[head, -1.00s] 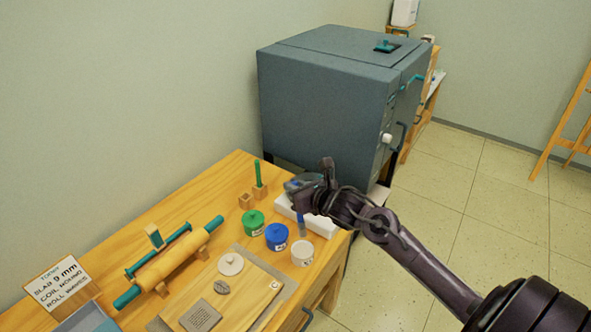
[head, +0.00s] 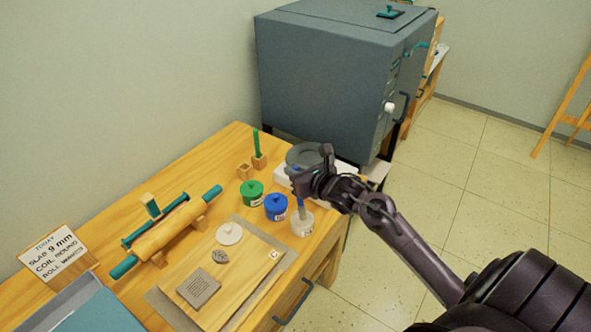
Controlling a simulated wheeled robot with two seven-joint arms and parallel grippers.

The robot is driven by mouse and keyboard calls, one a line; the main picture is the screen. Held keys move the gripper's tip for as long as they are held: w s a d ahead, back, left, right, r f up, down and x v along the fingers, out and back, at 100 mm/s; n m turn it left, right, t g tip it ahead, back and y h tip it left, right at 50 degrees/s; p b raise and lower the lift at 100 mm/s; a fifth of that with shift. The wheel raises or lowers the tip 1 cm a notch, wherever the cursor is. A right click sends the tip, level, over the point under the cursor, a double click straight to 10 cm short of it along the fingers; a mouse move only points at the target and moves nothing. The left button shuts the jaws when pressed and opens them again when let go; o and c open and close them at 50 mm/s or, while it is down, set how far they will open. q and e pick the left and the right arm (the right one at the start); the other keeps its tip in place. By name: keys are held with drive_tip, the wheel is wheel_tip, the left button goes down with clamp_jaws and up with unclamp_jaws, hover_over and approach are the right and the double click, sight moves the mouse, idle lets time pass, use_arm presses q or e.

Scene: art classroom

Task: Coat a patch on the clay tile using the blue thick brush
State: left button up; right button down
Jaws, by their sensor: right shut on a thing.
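My right gripper (head: 309,183) is shut on the blue thick brush (head: 299,187), which points bristles down. The brush's lower end is at the mouth of the open white jar (head: 303,226); I cannot tell how deep it reaches. A grey square with a textured face (head: 198,288), which looks like the clay tile, lies flat on the wooden board (head: 240,279), left of and nearer than the jar. My left gripper is not in view.
A blue-lidded jar (head: 276,208) and a green-lidded jar (head: 252,193) stand left of the white one. A pale disc (head: 229,234) and a small grey piece (head: 220,257) lie on the board. A rolling pin (head: 170,230) is at left, the kiln (head: 325,75) behind.

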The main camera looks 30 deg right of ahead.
drive_tip(key=shift+s+a+f+b, duration=0.1)
drive_tip(key=shift+f+b, duration=0.65)
drive_tip(key=shift+b, duration=0.1)
idle(2.2)
drive_tip(key=shift+r+p, duration=2.3)
drive_tip(key=shift+r, duration=1.35)
